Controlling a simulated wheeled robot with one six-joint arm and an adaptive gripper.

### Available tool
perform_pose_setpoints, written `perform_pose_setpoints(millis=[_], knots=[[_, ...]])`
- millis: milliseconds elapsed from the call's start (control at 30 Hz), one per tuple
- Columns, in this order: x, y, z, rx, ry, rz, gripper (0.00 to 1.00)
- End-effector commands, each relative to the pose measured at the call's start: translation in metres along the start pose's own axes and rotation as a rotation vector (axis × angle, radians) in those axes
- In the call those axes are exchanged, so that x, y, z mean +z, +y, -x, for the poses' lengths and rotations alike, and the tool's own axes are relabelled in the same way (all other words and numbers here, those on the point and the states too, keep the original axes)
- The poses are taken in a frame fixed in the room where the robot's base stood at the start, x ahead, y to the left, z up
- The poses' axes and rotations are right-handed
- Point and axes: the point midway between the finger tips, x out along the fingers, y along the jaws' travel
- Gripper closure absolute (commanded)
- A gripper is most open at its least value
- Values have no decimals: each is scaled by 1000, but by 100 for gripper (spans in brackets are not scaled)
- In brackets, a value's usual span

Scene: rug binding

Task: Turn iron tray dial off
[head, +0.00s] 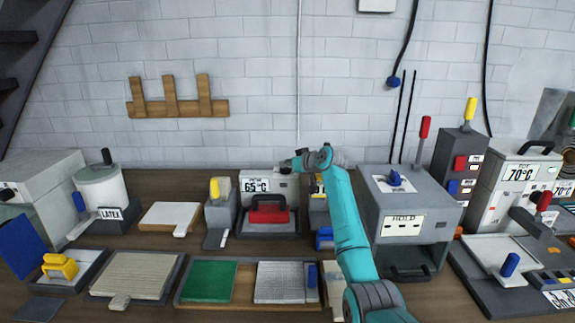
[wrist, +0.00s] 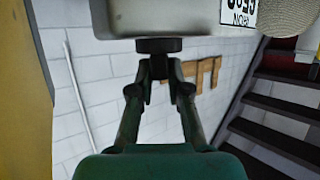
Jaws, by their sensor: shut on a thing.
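The iron tray's grey control box (head: 283,186) stands at the back centre against the wall, with a 65 °C display (head: 256,185). The iron tray (head: 268,228) is in front of it and carries a red-handled iron (head: 268,210). My gripper (head: 289,164) is at the top of the box. In the wrist view the box (wrist: 185,15) appears upside down with part of its label. A dark round dial (wrist: 158,45) on the box sits between the fingertips of my gripper (wrist: 159,70), which are shut on it. The dial's pointer is not readable.
A grey press marked HOLD (head: 408,225) stands right of my arm. A yellow-handled grey device (head: 220,205) is just left of the iron tray. Green and grey pads (head: 208,281) lie in front. A wooden rack (head: 178,108) hangs on the wall.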

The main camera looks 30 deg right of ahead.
Motion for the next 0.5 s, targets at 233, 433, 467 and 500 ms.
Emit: perform_pose_setpoints(millis=[233,433,467,500], knots=[[3,0,-1,-2,-5,-1,100],[2,0,-1,-1,-5,-1,58],[2,0,-1,-1,-4,-1,58],[2,0,-1,-1,-4,-1,58]])
